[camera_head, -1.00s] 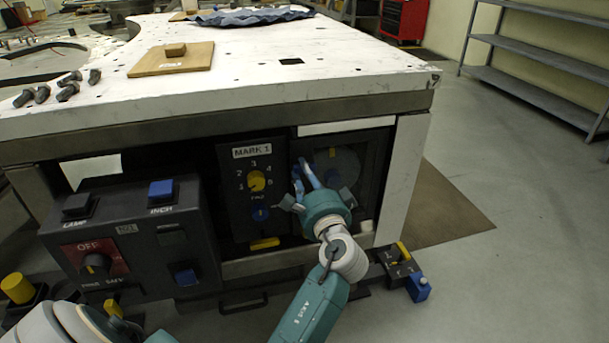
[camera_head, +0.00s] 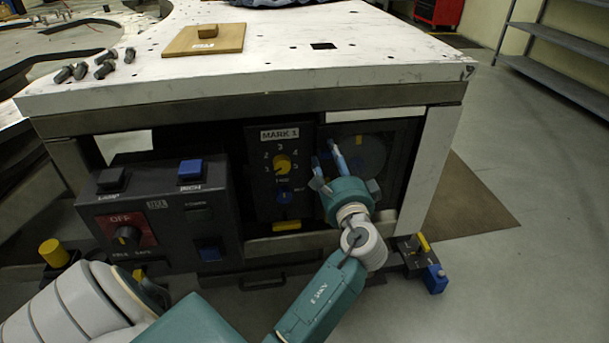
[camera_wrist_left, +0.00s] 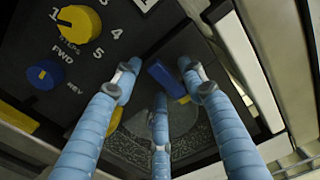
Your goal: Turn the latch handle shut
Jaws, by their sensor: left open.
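A round grey dial plate (camera_head: 372,158) is set in the dark recess at the right of the bench front. A blue bar (camera_wrist_left: 164,77), which looks like the latch handle, lies slanted over it in the left wrist view, with a small yellow mark (camera_wrist_left: 185,99) beside it. My left gripper (camera_head: 335,166) is in front of this plate. Its three blue fingers (camera_wrist_left: 157,80) are spread open around the blue bar, and I cannot tell whether they touch it. In the head view the fingers and wrist hide the bar. My right gripper is not in view.
The MARK 1 panel (camera_head: 257,180) with a yellow knob (camera_head: 282,164) and a blue knob (camera_head: 284,197) is just left of the gripper. A grey switch box (camera_head: 180,222) stands farther left. The white bench top (camera_head: 290,75) overhangs above. A small block with a blue part (camera_head: 435,279) is lower right.

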